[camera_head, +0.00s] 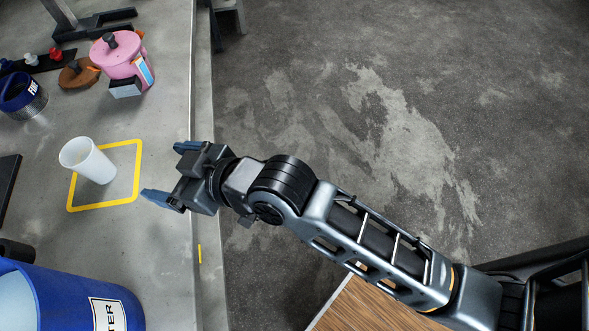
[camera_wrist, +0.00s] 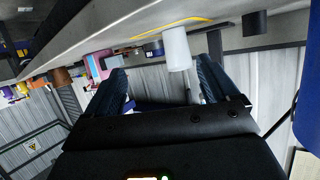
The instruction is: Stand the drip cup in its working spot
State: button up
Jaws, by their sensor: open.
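The white drip cup (camera_head: 88,160) stands upright on the grey bench in the head view. Its base is inside a yellow square outline (camera_head: 137,172) and its rim overlaps the outline's left side in the picture. My gripper (camera_head: 167,172) is open and empty near the bench's right edge, to the right of the cup and apart from it. In the wrist view, where the scene appears upside down, the cup (camera_wrist: 178,48) shows beyond and between the two fingers (camera_wrist: 160,78), nearer the right one. The yellow outline (camera_wrist: 172,27) shows behind it.
A blue bucket (camera_head: 70,297) stands at the front left. A pink lidded pot (camera_head: 118,57), a brown lid-like piece (camera_head: 78,75) and a blue-and-metal container (camera_head: 22,96) stand farther back. A dark flat object (camera_head: 8,180) lies at the left edge. The bench between cup and gripper is clear.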

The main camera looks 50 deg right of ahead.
jog(key=s+d+f+m+t+h, duration=0.1)
jog(key=s+d+m+h, duration=0.1)
jog(key=s+d, duration=0.45)
jog(key=s+d+f+m+h, duration=0.1)
jog(key=s+d, duration=0.2)
jog(key=s, duration=0.7)
jog(key=s+d+r+h, duration=0.1)
jog(key=s+d+r, duration=0.2)
jog(key=s, duration=0.4)
jog(key=s+d+r+t+h, duration=0.1)
jog(key=s+r, duration=0.3)
jog(key=s, duration=0.4)
jog(key=shift+d+r+m, duration=0.35)
jog(key=shift+d+m, duration=0.05)
jog(key=shift+d, duration=0.5)
